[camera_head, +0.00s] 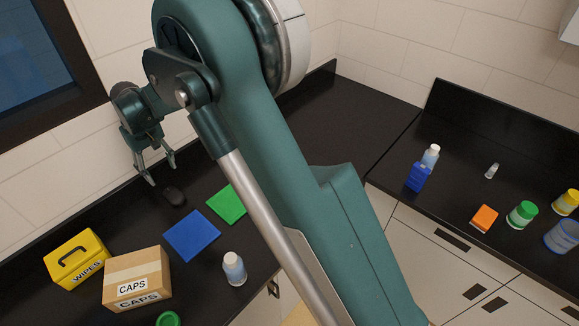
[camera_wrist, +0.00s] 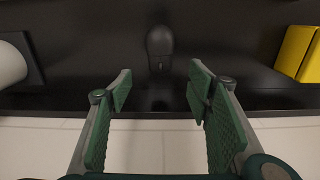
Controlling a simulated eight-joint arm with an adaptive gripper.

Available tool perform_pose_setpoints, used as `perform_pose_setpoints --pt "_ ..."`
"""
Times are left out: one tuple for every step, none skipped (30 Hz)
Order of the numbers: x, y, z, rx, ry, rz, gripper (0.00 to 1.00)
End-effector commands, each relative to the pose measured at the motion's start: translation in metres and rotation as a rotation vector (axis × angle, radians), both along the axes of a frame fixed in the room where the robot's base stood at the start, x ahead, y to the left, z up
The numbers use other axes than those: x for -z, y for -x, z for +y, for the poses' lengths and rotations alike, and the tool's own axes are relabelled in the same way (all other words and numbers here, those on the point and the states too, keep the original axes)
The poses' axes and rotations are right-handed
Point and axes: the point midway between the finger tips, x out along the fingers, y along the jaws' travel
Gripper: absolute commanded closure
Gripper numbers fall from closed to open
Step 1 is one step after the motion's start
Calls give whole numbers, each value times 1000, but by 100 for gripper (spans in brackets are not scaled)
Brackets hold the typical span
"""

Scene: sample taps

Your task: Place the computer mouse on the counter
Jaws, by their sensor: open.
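The computer mouse (camera_head: 174,195) is small and black and sits on the black counter (camera_head: 130,216) near the back wall. In the wrist view the mouse (camera_wrist: 160,42) lies beyond my fingertips, roughly centred between them. My gripper (camera_head: 160,174) is open and empty, pointing down just above and behind the mouse. In the wrist view my gripper (camera_wrist: 159,88) shows two green-padded fingers spread apart, with nothing between them. The fingers do not appear to touch the mouse.
A blue mat (camera_head: 192,236) and a green mat (camera_head: 227,205) lie right of the mouse. A yellow wipes box (camera_head: 76,259), a caps carton (camera_head: 137,279) and a bottle (camera_head: 234,269) stand nearer the front. Several containers, including a green-lidded jar (camera_head: 522,214), stand on the right counter.

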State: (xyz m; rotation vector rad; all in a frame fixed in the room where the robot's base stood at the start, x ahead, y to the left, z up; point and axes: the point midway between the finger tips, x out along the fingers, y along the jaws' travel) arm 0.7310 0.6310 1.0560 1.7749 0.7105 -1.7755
Motion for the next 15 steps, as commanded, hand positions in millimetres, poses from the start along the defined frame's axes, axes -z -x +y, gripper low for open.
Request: perform_pose_setpoints --pt "0 0 0 0 0 0 50" --pt "0 0 0 0 0 0 50" --pt "0 0 0 0 0 0 50" --pt "-1 0 -1 1 -1 -1 50" --pt "-2 0 -2 2 -1 -1 50" --pt "-3 -1 -4 4 -2 -2 50" --pt "-5 -1 -6 5 -3 -3 50" --pt "-7 -2 -8 8 -4 -4 50" --pt "-10 -2 -12 12 -6 -7 50" --pt "-13 -3 -16 15 -8 -8 50" --pt "-16 -4 -20 19 -9 -11 50" --pt "-21 -5 -26 25 -12 -14 50" --pt "-25 -5 -31 30 -14 -17 50" --pt "-30 -6 -36 35 -17 -20 50" --pt "-36 -8 -44 43 -21 -25 50"
